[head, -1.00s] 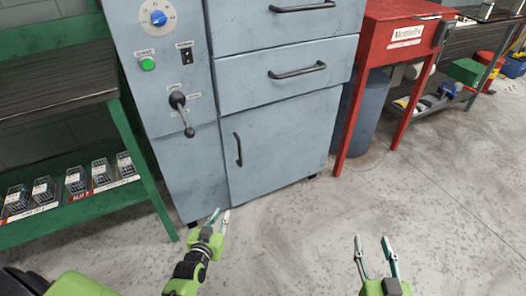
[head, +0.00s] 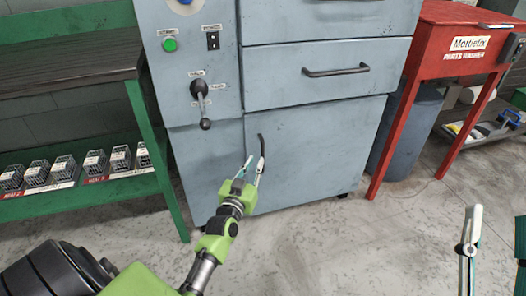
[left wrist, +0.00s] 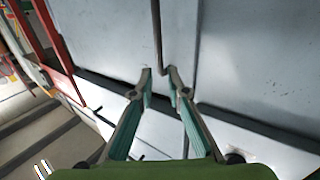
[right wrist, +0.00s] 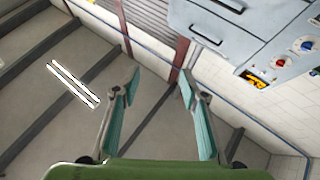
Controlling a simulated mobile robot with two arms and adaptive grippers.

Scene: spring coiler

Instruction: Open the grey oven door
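The grey oven door (head: 320,150) is the lower right panel of the blue-grey cabinet, and it is shut. Its dark upright handle (head: 262,152) is near the door's left edge. My left gripper (head: 254,166) is open at the handle, its fingertips by the handle's lower part. In the left wrist view the handle (left wrist: 157,35) comes down to the gap between the open fingertips (left wrist: 160,77); I cannot tell whether they touch it. My right gripper (right wrist: 157,85) is open and empty, and shows partly at the head view's lower right.
A black-knobbed lever (head: 201,100) and a green button (head: 170,45) are on the cabinet's left column. A drawer with a handle (head: 336,71) is above the door. A green bench (head: 160,160) stands left, a red parts washer (head: 440,45) right. The floor in front is clear.

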